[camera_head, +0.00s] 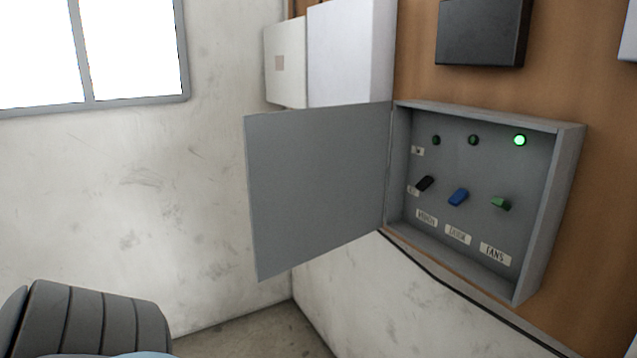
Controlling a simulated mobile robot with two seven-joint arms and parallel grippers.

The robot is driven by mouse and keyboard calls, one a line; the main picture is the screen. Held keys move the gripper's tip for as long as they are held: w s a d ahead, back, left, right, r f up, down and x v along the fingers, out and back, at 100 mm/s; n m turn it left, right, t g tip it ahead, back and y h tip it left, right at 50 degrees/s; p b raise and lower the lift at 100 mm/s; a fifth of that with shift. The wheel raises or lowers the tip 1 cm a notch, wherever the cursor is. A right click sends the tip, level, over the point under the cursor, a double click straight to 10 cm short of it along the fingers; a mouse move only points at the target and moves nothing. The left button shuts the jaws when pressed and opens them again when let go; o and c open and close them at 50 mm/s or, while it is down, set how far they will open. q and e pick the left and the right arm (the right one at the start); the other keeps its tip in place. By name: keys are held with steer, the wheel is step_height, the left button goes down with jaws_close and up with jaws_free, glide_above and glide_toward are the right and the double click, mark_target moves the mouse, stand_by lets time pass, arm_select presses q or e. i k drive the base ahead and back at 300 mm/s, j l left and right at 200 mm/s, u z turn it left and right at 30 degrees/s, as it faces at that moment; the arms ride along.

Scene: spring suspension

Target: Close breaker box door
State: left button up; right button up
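The grey breaker box (548,215) is fixed to the wooden panel on the right. Its flat grey door (318,188) is hinged on the box's left side and stands wide open, swung out to the left. Inside the box are a black switch (425,184), a blue switch (458,197) and a green switch (501,203), with labels below. Of the lamps above, the right one (519,140) glows bright green and the other two are dark.
White boxes (350,50) hang behind and above the door. A black box (484,32) is mounted above the breaker box. A dark cable (440,279) runs along the wall below. The space before the box looks clear.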

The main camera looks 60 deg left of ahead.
mark_target(317, 177)
steer(key=j+z, duration=0.1)
steer(key=j, duration=3.2)
steer(key=k+j, duration=0.35)
